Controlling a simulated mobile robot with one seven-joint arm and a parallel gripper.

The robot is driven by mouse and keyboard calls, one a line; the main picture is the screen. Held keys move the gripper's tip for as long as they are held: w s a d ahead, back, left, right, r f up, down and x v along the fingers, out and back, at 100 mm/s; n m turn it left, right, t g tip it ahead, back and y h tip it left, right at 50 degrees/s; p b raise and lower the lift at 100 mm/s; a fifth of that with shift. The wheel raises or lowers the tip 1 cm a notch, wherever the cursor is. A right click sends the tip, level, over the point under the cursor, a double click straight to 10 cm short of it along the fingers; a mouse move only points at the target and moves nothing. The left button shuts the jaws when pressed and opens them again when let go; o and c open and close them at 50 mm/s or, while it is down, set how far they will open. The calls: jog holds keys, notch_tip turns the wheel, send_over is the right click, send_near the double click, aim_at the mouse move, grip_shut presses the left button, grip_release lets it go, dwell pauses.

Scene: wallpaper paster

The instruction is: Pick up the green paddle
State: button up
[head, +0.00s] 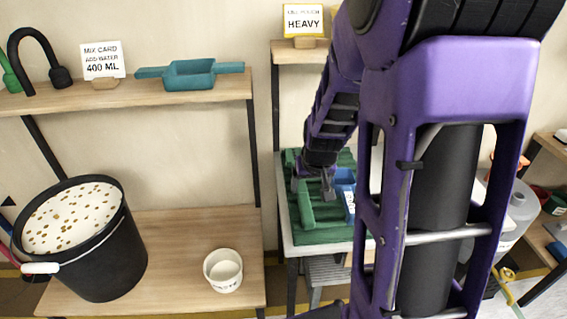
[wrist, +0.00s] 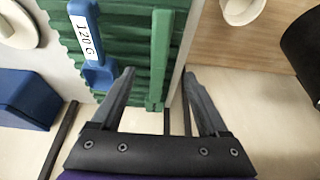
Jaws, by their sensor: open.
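The green paddle (wrist: 160,52) is a long narrow bar on a green ridged mat (wrist: 126,45), along its right edge in the wrist view. In the head view, the paddle (head: 306,205) lies at the left of the mat (head: 325,236). My gripper (wrist: 158,76) is open, with one finger on each side of the paddle's near end in the wrist view. I cannot tell how far above it the fingers are. In the head view my gripper (head: 313,186) is over the mat, partly hidden by my arm.
A blue scoop (wrist: 92,42) labelled 120 G lies close to the left finger. A small white tub (head: 223,271) and a black bucket (head: 98,262) stand on the wooden table (head: 180,240) to the left. A teal scoop (head: 190,74) is on the shelf above.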

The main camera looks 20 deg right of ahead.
aim_at(305, 199)
jog(key=x, duration=0.4)
jog(key=shift+w+f+b, duration=0.1)
jog(key=shift+f+b, duration=0.15)
jog(key=shift+b, duration=0.1)
jog(key=shift+w+b+x, duration=0.2)
jog(key=shift+b+x, duration=0.05)
jog(key=shift+x, duration=1.2)
jog(key=shift+w+b+x, duration=0.15)
jog(key=shift+b+x, duration=0.05)
jog(key=shift+x, duration=1.2)
jog(key=shift+d+f+b, duration=0.1)
jog(key=shift+b, duration=0.2)
grip_shut()
